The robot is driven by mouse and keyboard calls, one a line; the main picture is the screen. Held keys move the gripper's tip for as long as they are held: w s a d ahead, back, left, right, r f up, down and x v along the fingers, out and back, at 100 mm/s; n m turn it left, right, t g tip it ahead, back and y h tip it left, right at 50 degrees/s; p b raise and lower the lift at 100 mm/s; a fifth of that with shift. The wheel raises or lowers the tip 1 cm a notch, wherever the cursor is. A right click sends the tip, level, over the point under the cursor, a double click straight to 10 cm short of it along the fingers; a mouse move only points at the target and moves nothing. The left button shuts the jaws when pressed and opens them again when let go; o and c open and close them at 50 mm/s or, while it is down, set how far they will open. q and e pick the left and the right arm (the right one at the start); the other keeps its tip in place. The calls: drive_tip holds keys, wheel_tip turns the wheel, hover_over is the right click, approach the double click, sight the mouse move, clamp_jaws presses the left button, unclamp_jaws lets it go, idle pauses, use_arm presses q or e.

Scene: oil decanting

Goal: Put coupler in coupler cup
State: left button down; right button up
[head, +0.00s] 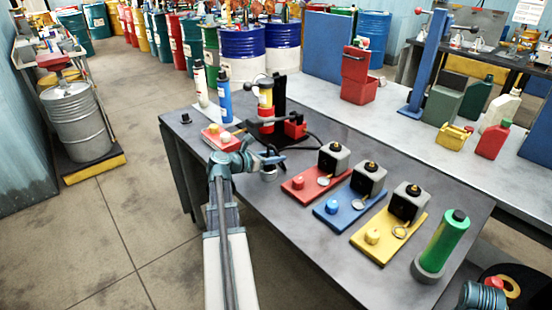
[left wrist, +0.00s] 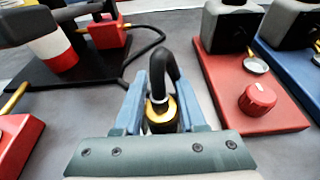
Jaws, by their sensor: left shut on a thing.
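My left gripper (head: 272,159) is over the dark table, left of the red base plate. In the left wrist view its blue fingers (left wrist: 160,108) are shut on the coupler (left wrist: 161,112), a dark piece with a brass-coloured ring. A black hose arches up from the coupler's top. A small light-grey round piece (head: 269,174) shows just under the fingertips in the head view; it may be the coupler cup, but the gripper partly hides it. I cannot tell whether the coupler is inside it or above it.
Red (head: 305,187), blue (head: 340,212) and yellow (head: 378,242) base plates with pump-like blocks stand to the right. A green bottle (head: 444,241) is beyond them. A black stand with a yellow-red canister (head: 265,102) stands behind the gripper. A red block (head: 216,136) lies left.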

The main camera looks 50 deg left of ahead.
use_arm(q)
drive_tip(key=shift+f, duration=0.15)
drive_tip(key=shift+c, duration=2.4)
unclamp_jaws()
drive_tip(key=shift+r, duration=0.3)
drive_tip(key=p+v, duration=0.3)
drive_tip(key=v, duration=0.9)
drive_tip(key=shift+p, duration=0.3)
drive_tip(key=shift+f, duration=0.1)
